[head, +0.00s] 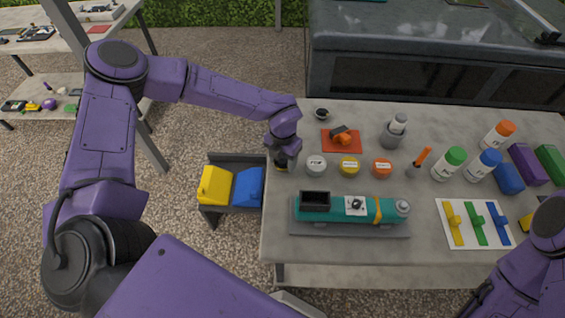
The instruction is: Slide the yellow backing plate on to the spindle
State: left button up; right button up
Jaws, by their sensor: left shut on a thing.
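My left gripper (281,163) points down at the left edge of the grey table. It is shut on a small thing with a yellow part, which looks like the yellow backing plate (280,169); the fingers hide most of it. A teal machine (385,210) lies on a grey base at the table's front. It has a black box at its left, a white plate with a dark, spindle-like part (356,204) in the middle, a yellow band and a grey round end. The held thing is apart from the machine, up and to its left. My right gripper is not in view; only its arm shows at lower right.
White, yellow (349,167) and orange tins stand behind the machine. Behind them are an orange mat (341,141) and a grey cup (392,135). Bottles (449,164) and a white board (470,237) with coloured pieces are at right. Yellow and blue bins (216,187) stand left of the table.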

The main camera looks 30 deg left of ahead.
pick_arm(q)
jog(key=shift+r+p, duration=1.55)
jog(key=shift+r, duration=0.55)
jog(key=o, duration=0.3)
jog(key=shift+c, duration=1.3)
